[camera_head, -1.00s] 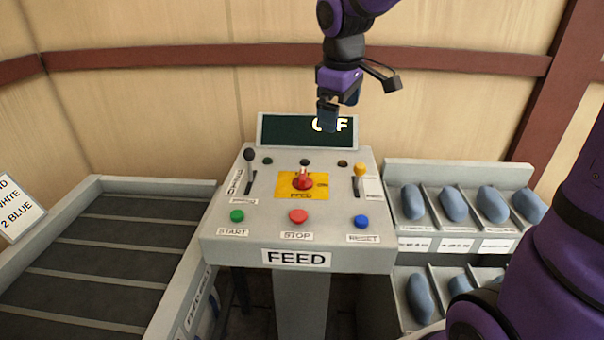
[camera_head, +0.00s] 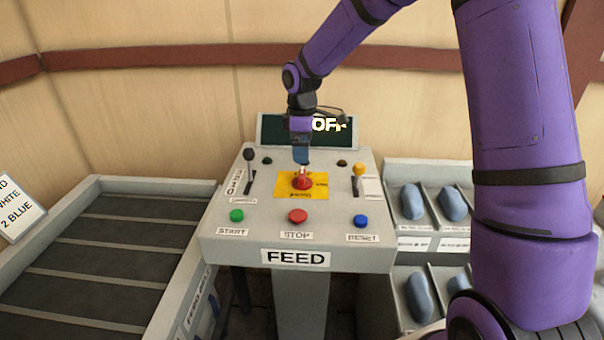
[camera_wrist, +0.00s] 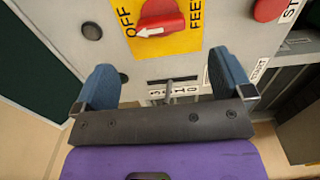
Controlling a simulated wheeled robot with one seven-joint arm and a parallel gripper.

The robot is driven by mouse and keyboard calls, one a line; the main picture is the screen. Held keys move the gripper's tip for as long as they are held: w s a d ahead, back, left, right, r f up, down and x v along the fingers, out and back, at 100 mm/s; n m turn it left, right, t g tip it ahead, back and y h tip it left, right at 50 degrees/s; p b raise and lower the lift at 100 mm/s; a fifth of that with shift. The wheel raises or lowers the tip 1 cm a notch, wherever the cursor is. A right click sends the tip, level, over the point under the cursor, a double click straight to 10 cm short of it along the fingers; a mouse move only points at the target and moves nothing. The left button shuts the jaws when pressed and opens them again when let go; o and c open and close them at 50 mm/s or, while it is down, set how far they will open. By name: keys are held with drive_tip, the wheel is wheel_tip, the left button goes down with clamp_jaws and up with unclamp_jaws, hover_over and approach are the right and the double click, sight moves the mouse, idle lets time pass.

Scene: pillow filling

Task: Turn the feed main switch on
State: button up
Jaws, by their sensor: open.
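The feed main switch (camera_head: 302,182) is a red rotary knob on a yellow plate (camera_head: 287,191) in the middle of the FEED console's sloped top. In the wrist view the knob (camera_wrist: 161,17) shows at the top edge, partly cut off, with its white arrow pointing toward the word OFF. The console display (camera_head: 268,131) reads OFF, partly covered by my arm. My gripper (camera_head: 301,158) is just above and behind the knob in the head view. In the wrist view my gripper (camera_wrist: 166,85) is open, its two blue fingers apart with nothing between them; the knob lies beyond them.
A black-knobbed lever (camera_head: 249,155) and a yellow-knobbed lever (camera_head: 359,169) flank the switch. Green (camera_head: 236,215), red (camera_head: 298,216) and blue (camera_head: 361,221) buttons line the front. A conveyor (camera_head: 97,260) is at left; bins of blue pillows (camera_head: 411,201) are at right.

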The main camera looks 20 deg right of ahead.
sight(302, 173)
wheel_tip(302, 173, down, 9)
drive_tip(key=shift+r, duration=0.1)
idle(0.3)
drive_tip(key=c, duration=0.9)
